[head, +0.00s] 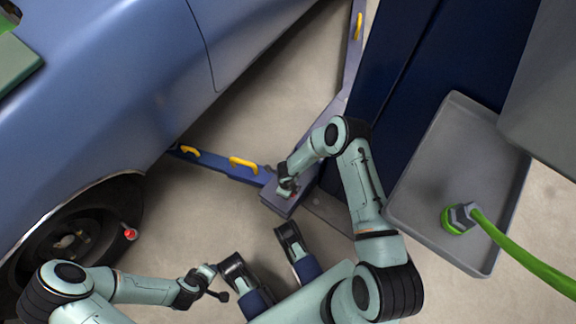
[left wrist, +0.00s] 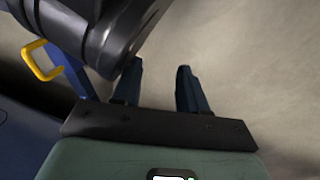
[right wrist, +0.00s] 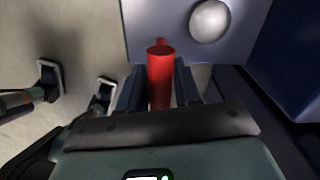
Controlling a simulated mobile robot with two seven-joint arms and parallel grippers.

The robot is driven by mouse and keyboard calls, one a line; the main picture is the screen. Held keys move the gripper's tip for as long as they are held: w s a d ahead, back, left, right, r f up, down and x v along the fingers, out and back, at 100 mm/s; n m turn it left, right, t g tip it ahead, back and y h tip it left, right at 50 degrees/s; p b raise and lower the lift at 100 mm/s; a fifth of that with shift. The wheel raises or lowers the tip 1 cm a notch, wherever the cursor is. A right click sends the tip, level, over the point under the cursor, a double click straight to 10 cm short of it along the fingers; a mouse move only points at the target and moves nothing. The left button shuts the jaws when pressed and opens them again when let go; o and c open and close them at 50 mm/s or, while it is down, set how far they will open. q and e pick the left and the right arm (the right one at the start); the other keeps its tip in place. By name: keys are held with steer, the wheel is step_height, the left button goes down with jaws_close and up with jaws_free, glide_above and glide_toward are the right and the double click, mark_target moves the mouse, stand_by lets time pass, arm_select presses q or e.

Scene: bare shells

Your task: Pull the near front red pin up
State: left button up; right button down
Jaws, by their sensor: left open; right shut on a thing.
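The red pin (right wrist: 160,72) stands at the corner of the blue-grey lift arm base (right wrist: 140,22), as the right wrist view shows. My right gripper (right wrist: 160,92) is shut on it, one dark finger on each side. The pin's lower end is hidden by the gripper. In the head view my right gripper (head: 287,184) is over the near end of the lift arm (head: 276,204) and hides most of the pin. My left gripper (head: 216,284) is open and empty, low over the floor; its parted fingers show in the left wrist view (left wrist: 158,88).
A blue car (head: 110,90) with a dark wheel (head: 75,240) fills the left. Yellow handles (head: 243,165) sit on the lift arms. A dark blue post (head: 425,60) and a grey tray (head: 420,190) with a green hose (head: 520,250) stand at right. Concrete floor is clear between.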

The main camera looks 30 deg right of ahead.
arm_select(q)
steer(key=shift+s, duration=0.1)
arm_select(e)
steer(key=c, duration=0.9)
jaws_free()
steer(key=shift+r, duration=0.15)
step_height(320, 180, up, 6)
steer(key=shift+f+p, duration=0.15)
steer(key=shift+p, duration=0.85)
arm_select(q)
step_height(320, 180, up, 6)
steer(key=d+p, duration=0.2)
steer(key=shift+s+d+m+h, duration=0.25)
steer(key=shift+d+m+h, duration=0.05)
steer(key=shift+d+h, duration=0.1)
arm_select(e)
step_height(320, 180, up, 8)
steer(key=shift+f, duration=0.15)
arm_select(q)
steer(key=shift+a, duration=0.15)
arm_select(e)
steer(key=shift+a, duration=0.1)
